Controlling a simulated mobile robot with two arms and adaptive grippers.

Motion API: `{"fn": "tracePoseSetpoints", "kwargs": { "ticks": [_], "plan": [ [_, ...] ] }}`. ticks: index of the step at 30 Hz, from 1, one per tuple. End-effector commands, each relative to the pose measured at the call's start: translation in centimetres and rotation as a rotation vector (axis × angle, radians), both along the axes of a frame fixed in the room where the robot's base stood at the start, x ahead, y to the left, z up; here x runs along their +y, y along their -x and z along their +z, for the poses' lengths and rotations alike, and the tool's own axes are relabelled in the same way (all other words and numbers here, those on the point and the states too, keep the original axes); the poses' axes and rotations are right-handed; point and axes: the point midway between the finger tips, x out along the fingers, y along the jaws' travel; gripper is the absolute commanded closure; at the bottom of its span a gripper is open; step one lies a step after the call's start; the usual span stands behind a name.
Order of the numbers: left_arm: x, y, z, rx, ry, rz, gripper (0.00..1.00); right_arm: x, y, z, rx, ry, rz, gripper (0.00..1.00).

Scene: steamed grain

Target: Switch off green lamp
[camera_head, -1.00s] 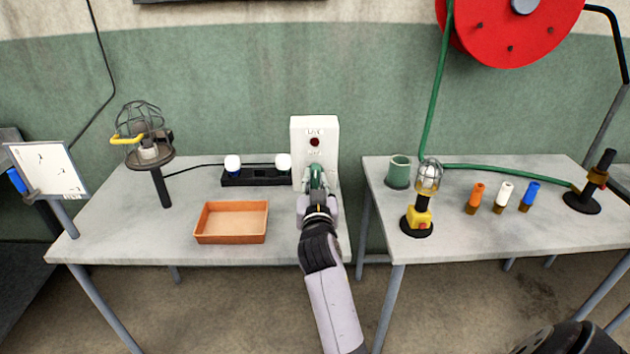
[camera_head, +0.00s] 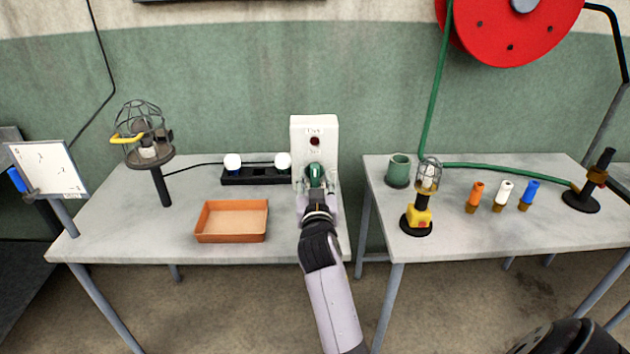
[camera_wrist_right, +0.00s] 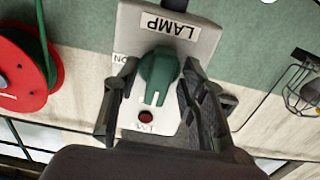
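A white switch box (camera_head: 327,125) stands at the back of the left table. It carries a green rotary knob (camera_head: 315,170) and a dark red indicator (camera_head: 315,141). In the right wrist view the knob (camera_wrist_right: 160,78) has its white-marked end toward the red indicator (camera_wrist_right: 146,116). A LAMP label (camera_wrist_right: 171,26) and an ON label are also there. My right gripper (camera_wrist_right: 160,92) is open, with one finger on each side of the knob. It also shows in the head view (camera_head: 317,190). I cannot tell whether the fingers touch the knob. My left gripper is not in view.
An orange tray (camera_head: 231,237) and a black strip with white bulbs (camera_head: 256,178) lie left of the box. A caged lamp (camera_head: 150,150) stands farther left.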

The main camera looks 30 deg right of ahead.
Motion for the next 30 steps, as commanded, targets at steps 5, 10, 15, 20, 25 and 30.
{"fn": "tracePoseSetpoints", "kwargs": {
  "ticks": [5,10,15,20,25,30],
  "plan": [
    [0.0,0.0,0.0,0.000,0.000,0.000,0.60,0.0,0.0,2.2,-0.007,0.001,0.000,0.62],
    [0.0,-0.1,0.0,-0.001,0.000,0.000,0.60,0.0,0.0,5.6,-0.008,0.002,0.000,0.62],
    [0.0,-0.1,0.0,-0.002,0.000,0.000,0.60,0.0,0.0,8.4,-0.005,0.001,0.001,0.62],
    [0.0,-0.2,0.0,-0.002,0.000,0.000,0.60,0.0,0.0,9.8,-0.003,0.002,0.000,0.62],
    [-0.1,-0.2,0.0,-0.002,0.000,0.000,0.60,0.0,0.0,10.0,0.000,0.001,0.000,0.62],
    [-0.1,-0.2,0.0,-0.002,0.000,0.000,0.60,0.0,0.0,10.0,-0.001,0.002,0.000,0.62]
  ]
}}
